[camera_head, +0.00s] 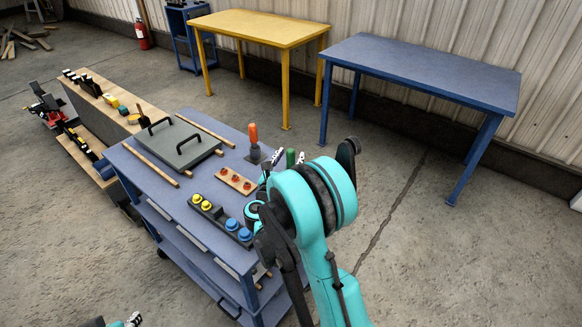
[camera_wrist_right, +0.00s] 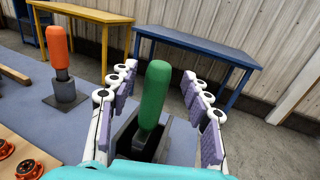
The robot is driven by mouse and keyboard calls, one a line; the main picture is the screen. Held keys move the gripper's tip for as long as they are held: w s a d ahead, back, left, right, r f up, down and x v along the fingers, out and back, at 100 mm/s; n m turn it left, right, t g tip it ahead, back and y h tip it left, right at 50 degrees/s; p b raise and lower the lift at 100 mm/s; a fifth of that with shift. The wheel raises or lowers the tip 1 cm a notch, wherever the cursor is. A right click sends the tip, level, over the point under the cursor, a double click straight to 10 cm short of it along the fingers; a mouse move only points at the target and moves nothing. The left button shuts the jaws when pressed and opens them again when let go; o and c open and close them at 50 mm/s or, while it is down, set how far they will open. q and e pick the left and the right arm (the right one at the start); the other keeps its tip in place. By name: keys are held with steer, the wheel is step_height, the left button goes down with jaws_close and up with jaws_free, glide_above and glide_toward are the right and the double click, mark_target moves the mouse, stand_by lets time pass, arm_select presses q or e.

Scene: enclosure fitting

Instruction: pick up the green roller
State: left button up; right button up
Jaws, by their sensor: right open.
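The green roller (camera_wrist_right: 155,95) stands upright, slightly tilted, in a dark holder (camera_wrist_right: 143,143) on the blue cart top. In the head view the roller (camera_head: 291,157) shows as a small green tip beside my right arm. My right gripper (camera_wrist_right: 157,76) is open, with its padded fingers on either side of the roller. Gaps show between the roller and both finger rows. The roller's lower end is hidden in the holder. My left gripper (camera_head: 133,320) shows only as a small piece at the bottom edge of the head view.
An orange-handled tool (camera_head: 253,134) stands in a dark base left of the roller. A wooden board with red knobs (camera_head: 236,180), a block with yellow and blue buttons (camera_head: 219,217) and a grey lid (camera_head: 185,142) lie on the cart. Yellow and blue tables stand behind.

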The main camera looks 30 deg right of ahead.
steer(key=shift+x, duration=0.85)
steer(key=shift+a, duration=0.1)
jaws_close()
